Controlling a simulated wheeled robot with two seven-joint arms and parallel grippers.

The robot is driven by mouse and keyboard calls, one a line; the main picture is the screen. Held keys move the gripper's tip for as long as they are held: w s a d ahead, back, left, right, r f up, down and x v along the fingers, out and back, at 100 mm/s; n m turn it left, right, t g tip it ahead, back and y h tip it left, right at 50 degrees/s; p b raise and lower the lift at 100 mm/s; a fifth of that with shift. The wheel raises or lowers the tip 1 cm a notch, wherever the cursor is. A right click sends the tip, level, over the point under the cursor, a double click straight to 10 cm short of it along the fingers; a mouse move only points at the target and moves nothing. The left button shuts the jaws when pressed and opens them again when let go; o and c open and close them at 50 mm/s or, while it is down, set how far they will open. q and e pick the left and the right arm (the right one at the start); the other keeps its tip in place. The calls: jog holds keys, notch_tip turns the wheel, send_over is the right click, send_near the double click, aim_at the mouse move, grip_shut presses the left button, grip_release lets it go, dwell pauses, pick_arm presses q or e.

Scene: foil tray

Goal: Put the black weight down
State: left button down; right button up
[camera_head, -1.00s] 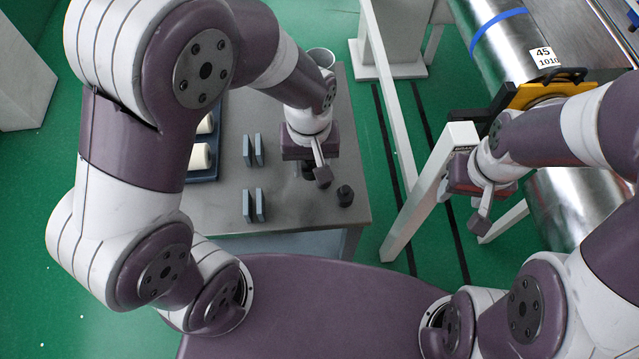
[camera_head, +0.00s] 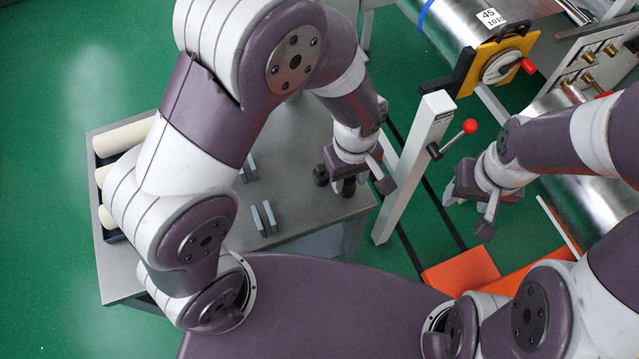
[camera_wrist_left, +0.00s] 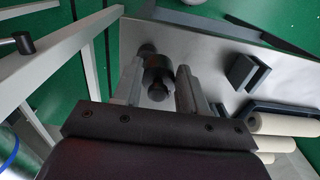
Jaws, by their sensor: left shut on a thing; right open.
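My left gripper (camera_head: 349,182) is over the right front part of the grey table (camera_head: 284,240) and is shut on a black weight. My right gripper (camera_head: 464,201) is open and empty, off to the right of the table.
Two pairs of grey upright plates, the nearer one here (camera_head: 264,217), stand left of the weight. A tray (camera_head: 112,236) of pale rolls lies at the far left. A white post (camera_head: 412,170) with a red-knobbed lever (camera_head: 470,127) stands close to the table's right edge.

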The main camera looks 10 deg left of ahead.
pick_arm(q)
jog(key=a+f, duration=0.1)
jog(key=a, duration=0.1)
jog(key=a+f, duration=0.1)
jog(key=a, duration=0.1)
jog(key=a+f, duration=0.1)
jog(key=a, duration=0.1)
jog(key=shift+s+a+f, duration=0.15)
jog(key=shift+s+a, duration=0.1)
jog(key=shift+s, duration=0.05)
notch_tip(320, 180, down, 4)
jog(key=shift+r+p, duration=0.1)
jog(key=shift+p, duration=0.25)
jog(key=shift+a+f, duration=0.1)
jog(key=shift+f, duration=0.2)
jog(key=shift+f, duration=0.2)
jog(key=c, duration=0.6)
grip_release()
notch_tip(320, 180, up, 12)
jog(key=s+a+r+m, duration=0.1)
jog(key=a+m, duration=0.1)
jog(key=a, duration=0.1)
jog(key=a+r+m+t, duration=0.1)
jog(key=a+m, duration=0.1)
jog(key=a, duration=0.1)
jog(key=s+a+r+m, duration=0.1)
jog(key=a+m, duration=0.2)
jog(key=shift+s+a+r, duration=0.15)
jog(key=shift+s+r, duration=0.1)
jog(key=shift+s, duration=0.05)
